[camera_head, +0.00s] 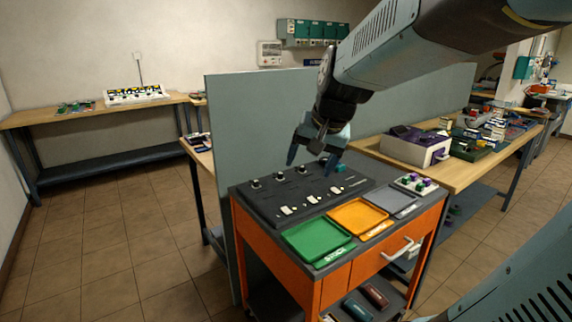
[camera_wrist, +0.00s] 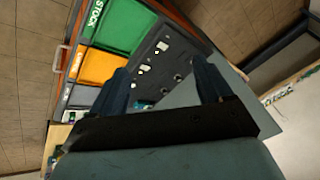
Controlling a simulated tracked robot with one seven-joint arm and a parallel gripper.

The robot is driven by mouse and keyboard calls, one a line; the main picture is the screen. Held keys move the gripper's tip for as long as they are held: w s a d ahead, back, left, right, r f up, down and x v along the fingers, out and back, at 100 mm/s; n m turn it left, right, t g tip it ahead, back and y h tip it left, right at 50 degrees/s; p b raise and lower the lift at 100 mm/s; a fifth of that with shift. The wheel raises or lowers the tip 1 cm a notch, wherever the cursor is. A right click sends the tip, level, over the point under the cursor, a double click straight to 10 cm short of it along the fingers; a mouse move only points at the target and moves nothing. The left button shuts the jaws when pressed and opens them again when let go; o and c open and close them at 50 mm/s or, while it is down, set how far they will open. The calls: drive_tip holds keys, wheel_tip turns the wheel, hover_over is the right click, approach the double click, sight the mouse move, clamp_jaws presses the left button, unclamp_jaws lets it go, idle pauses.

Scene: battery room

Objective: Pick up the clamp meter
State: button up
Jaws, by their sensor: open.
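My gripper (camera_head: 312,160) is open and empty, with its fingers pointing down above the back of the orange cart. In the wrist view my gripper (camera_wrist: 163,84) has its two fingers spread apart over the cart's dark panel, with nothing between them. I cannot pick out a clamp meter for certain in either view. A small teal item (camera_head: 340,168) shows just behind the right finger, too small to name. The black panel (camera_head: 268,208) on the cart holds several small dark and white fittings.
The orange cart (camera_head: 275,262) carries a green tray (camera_head: 318,242), an orange tray (camera_head: 358,217) and a grey tray (camera_head: 390,199). A grey partition (camera_head: 222,150) stands behind it. A cluttered wooden bench (camera_head: 455,174) is at right, another bench (camera_head: 60,117) at back left. Floor at left is clear.

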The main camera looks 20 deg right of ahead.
drive_tip(key=w+d+f+m+t+y, duration=0.1)
drive_tip(key=w+d+f+m, duration=0.25)
drive_tip(key=w, duration=0.55)
drive_tip(key=w+d+f+m+y, duration=0.2)
drive_tip(key=w+d+f+m, duration=0.15)
drive_tip(key=w, duration=0.45)
drive_tip(key=w+d+f+m+t+y, duration=0.1)
drive_tip(key=w+d+f+m, duration=0.1)
drive_tip(key=w+m, duration=0.5)
drive_tip(key=w+d+f+m+t, duration=0.2)
drive_tip(key=w+d+f+m, duration=0.1)
drive_tip(key=d, duration=0.5)
drive_tip(key=w+d+f+m+t, duration=0.1)
drive_tip(key=w+d+f+m, duration=0.3)
drive_tip(key=d, duration=0.5)
drive_tip(key=w+d+f+m+t, duration=0.2)
drive_tip(key=w+d+f+m, duration=0.2)
drive_tip(key=w+d+m, duration=0.2)
drive_tip(key=shift+d+t+h, duration=0.3)
drive_tip(key=shift+d+h, duration=0.1)
drive_tip(key=shift+d, duration=0.75)
drive_tip(key=shift+w+d, duration=0.1)
drive_tip(key=shift+w, duration=0.1)
drive_tip(key=x, duration=1.3)
drive_tip(key=shift+w+f, duration=0.2)
drive_tip(key=c, duration=1.2)
